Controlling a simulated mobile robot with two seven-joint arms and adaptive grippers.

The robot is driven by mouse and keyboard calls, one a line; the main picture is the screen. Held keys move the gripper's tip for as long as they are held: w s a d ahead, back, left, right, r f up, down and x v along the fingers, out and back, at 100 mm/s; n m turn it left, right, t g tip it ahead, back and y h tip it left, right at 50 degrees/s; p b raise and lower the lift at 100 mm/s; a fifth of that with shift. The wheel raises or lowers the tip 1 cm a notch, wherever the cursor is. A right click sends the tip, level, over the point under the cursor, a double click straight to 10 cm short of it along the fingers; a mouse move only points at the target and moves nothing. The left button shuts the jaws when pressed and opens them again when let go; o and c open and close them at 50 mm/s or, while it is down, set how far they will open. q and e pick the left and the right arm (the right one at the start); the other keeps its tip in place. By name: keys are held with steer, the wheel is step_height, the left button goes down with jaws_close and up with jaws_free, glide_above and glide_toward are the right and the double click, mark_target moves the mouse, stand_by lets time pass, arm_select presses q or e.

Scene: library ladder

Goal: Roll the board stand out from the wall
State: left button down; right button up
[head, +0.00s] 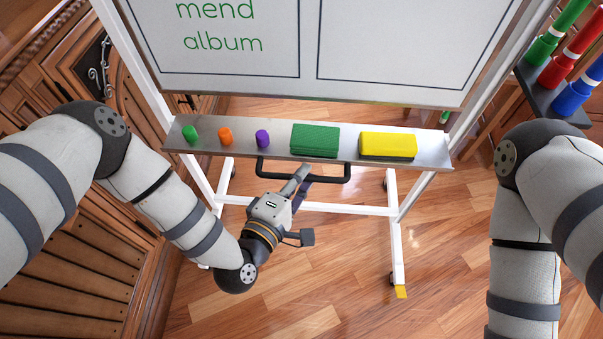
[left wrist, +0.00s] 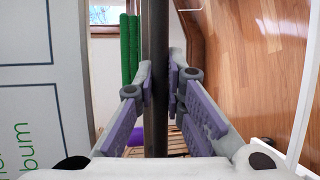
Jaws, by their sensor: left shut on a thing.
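The board stand (head: 392,60) is a whiteboard on a white frame with casters. The words "mend" and "album" are written on its left panel. A black handle bar (head: 330,179) hangs below its metal tray (head: 348,143). My left gripper (head: 303,173) reaches up from below and is shut on the handle bar near its middle. In the left wrist view the dark bar (left wrist: 154,40) runs upright between the two fingers (left wrist: 160,80). My right arm shows at the right, but its gripper is outside the frame.
The tray carries a green block (head: 315,141), a yellow block (head: 388,145) and small green, orange and purple pieces. A wooden cabinet (head: 60,240) stands close on the left. Large coloured markers (head: 575,95) stand at the right. The wooden floor (head: 330,280) in front is clear.

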arm_select(q)
steer(key=shift+f, duration=0.1)
steer(key=c, duration=1.7)
jaws_free()
steer(key=shift+o, duration=0.2)
steer(key=shift+s, duration=0.1)
steer(key=v, duration=1.2)
